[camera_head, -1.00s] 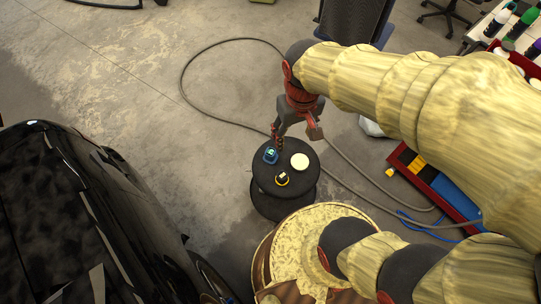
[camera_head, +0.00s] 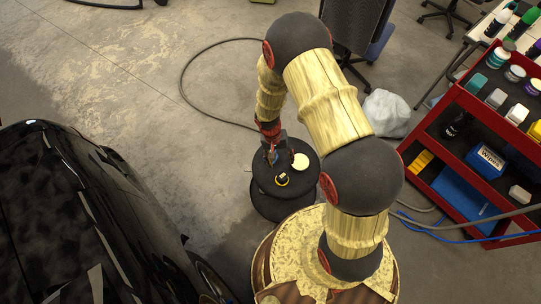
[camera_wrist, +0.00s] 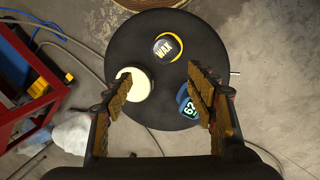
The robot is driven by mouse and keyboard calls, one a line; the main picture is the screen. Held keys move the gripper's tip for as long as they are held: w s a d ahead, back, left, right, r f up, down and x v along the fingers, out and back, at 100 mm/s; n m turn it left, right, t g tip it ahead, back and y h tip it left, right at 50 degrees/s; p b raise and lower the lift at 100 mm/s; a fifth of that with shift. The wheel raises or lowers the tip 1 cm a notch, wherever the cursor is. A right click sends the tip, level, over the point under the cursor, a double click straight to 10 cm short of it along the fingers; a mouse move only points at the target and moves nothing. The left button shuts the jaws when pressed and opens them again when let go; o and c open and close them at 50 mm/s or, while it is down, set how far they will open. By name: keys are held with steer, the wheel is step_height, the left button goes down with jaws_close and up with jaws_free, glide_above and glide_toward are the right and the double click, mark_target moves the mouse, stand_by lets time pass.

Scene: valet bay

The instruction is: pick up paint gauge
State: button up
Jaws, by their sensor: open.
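The paint gauge, a small blue device with a lit display, sits on the round black stool top. In the wrist view the gauge (camera_wrist: 186,103) is partly covered by the right finger. In the head view the gauge (camera_head: 271,157) shows just below my gripper (camera_head: 271,146). In the wrist view my gripper (camera_wrist: 158,85) is open, its fingers spread above the stool, with nothing seen between them in grasp. The gauge lies by the right finger, not centred; whether they touch cannot be told.
On the stool (camera_head: 285,168) also lie a cream round pad (camera_wrist: 135,84) near the left finger and a black-and-yellow wax tin (camera_wrist: 170,48). A black car (camera_head: 90,215) stands left, a red cart (camera_head: 470,150) right. A hose (camera_head: 185,85) lies on the floor.

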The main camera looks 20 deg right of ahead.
steer(key=w+f+m+t, duration=0.1)
steer(key=w, duration=0.1)
steer(key=w+a+f+m+t, duration=0.1)
steer(key=w, duration=0.2)
steer(key=w+f+m, duration=0.1)
steer(key=w, duration=0.2)
steer(key=shift+w+a+f+m+t+y, duration=0.15)
steer(key=shift+w+a+m+t+y, duration=0.15)
steer(key=shift+m+t, duration=0.1)
steer(key=shift+w+a+m, duration=0.15)
steer(key=shift+w+m, duration=0.1)
steer(key=shift+m, duration=0.25)
steer(key=f+b, duration=0.1)
steer(key=f, duration=0.1)
steer(key=f+b, duration=0.1)
steer(key=f, duration=0.1)
steer(key=f+b, duration=0.1)
steer(key=f, duration=0.2)
steer(key=shift+d, duration=0.3)
steer(key=shift+w+f, duration=0.1)
steer(key=shift+f, duration=0.3)
steer(key=shift+c, duration=1.4)
steer(key=c, duration=1.1)
steer(key=shift+c, duration=0.2)
